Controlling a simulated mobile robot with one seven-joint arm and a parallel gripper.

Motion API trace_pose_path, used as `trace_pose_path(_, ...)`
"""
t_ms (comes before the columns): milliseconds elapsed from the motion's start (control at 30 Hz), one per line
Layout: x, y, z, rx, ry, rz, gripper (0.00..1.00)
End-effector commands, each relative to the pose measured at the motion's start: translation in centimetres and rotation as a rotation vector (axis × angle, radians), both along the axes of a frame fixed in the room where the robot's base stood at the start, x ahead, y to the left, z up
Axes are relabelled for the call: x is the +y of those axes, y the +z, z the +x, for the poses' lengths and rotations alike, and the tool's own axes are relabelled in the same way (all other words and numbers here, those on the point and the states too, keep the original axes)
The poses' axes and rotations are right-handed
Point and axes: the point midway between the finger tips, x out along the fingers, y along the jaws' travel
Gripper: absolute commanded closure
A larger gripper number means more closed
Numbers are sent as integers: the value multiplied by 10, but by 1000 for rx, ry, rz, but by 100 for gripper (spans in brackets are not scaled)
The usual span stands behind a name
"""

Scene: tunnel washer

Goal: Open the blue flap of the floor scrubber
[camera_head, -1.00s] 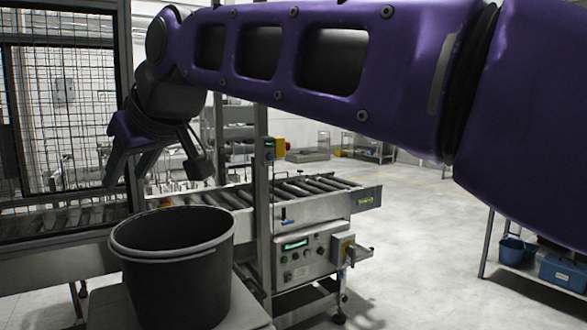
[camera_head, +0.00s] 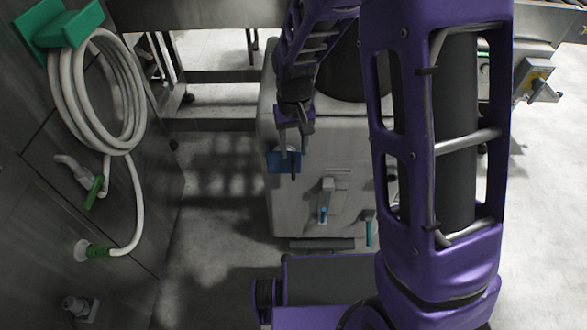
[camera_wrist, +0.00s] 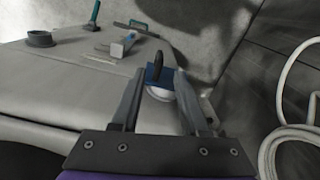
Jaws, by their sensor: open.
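The floor scrubber (camera_head: 300,205) is a pale grey boxy machine in the middle of the head view. Its blue flap (camera_head: 278,163) is on the upper left of the side facing me. In the wrist view the blue flap (camera_wrist: 158,76) shows with a dark handle-like piece and a round white part beside it. My gripper (camera_head: 292,150) is open, with its fingers reaching down over the flap. In the wrist view the open fingers (camera_wrist: 160,90) stand on either side of the flap area. I cannot tell whether they touch it.
A coiled white hose (camera_head: 95,100) hangs from a green holder (camera_head: 62,25) on the dark wall at left. A grey lever fitting (camera_head: 326,195) and a teal-handled part (camera_head: 368,230) are on the scrubber. Floor at left (camera_head: 215,200) is clear.

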Motion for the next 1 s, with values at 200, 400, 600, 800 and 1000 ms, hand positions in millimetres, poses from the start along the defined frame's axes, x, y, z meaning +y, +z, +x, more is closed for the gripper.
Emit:
trace_pose_path(200,0,-50,-1,5,1,-2,55)
trace_pose_path(400,0,-76,0,2,1,0,55)
trace_pose_path(600,1,-86,0,0,1,0,55)
trace_pose_path(800,1,-86,0,0,1,0,55)
trace_pose_path(1000,1,-86,0,0,1,0,84)
